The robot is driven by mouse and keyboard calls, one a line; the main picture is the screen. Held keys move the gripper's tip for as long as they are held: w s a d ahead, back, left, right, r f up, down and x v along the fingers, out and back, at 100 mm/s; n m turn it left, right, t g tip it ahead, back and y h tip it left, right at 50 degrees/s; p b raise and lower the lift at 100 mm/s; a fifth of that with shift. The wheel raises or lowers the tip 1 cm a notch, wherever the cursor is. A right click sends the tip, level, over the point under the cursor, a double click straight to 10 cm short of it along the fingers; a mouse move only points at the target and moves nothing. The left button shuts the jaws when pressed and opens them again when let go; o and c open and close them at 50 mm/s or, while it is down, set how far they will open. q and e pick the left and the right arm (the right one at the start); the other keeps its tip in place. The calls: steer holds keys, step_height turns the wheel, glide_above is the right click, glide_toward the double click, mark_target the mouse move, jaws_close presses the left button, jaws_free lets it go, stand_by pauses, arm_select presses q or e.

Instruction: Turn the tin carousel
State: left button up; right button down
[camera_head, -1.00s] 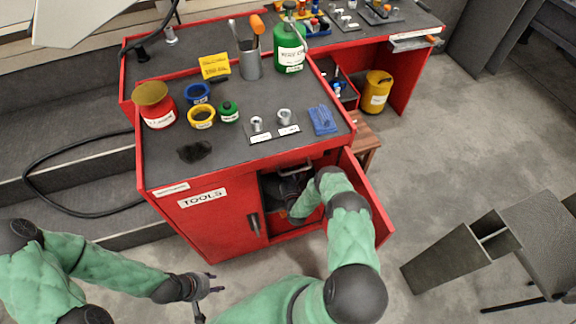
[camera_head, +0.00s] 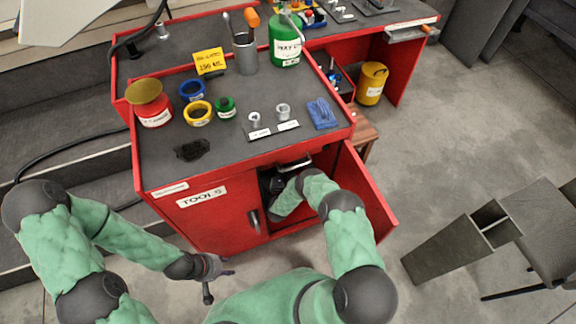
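No tin carousel can be made out clearly. The red tool cabinet (camera_head: 215,222) has its right-hand door (camera_head: 368,195) swung open, and its inside is dark and mostly blocked by my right arm. My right arm reaches into the opening. Dark parts show there beside the forearm, but I cannot make out the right gripper's fingers or what they touch. My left gripper (camera_head: 218,284) is in front of the cabinet's lower front, below the TOOLS label. Its fingers are spread and empty.
On the cabinet top stand a red tin with a gold lid (camera_head: 153,113), a yellow ring-shaped pot (camera_head: 198,120), a green bottle (camera_head: 285,45) and a tool cup (camera_head: 245,58). A yellow can (camera_head: 371,85) stands behind right.

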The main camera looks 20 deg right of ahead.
steer(key=shift+w+d+r, duration=0.15)
steer(key=shift+d+r, duration=0.1)
steer(key=shift+d, duration=0.05)
steer(key=c, duration=0.9)
jaws_free()
steer(key=shift+c, duration=0.2)
steer(key=shift+f, duration=0.1)
steer(key=shift+a, duration=0.15)
steer(key=shift+s+a, duration=0.1)
steer(key=shift+s, duration=0.2)
steer(key=v, duration=1.1)
steer(key=shift+s, duration=0.25)
steer(key=shift+a, duration=0.1)
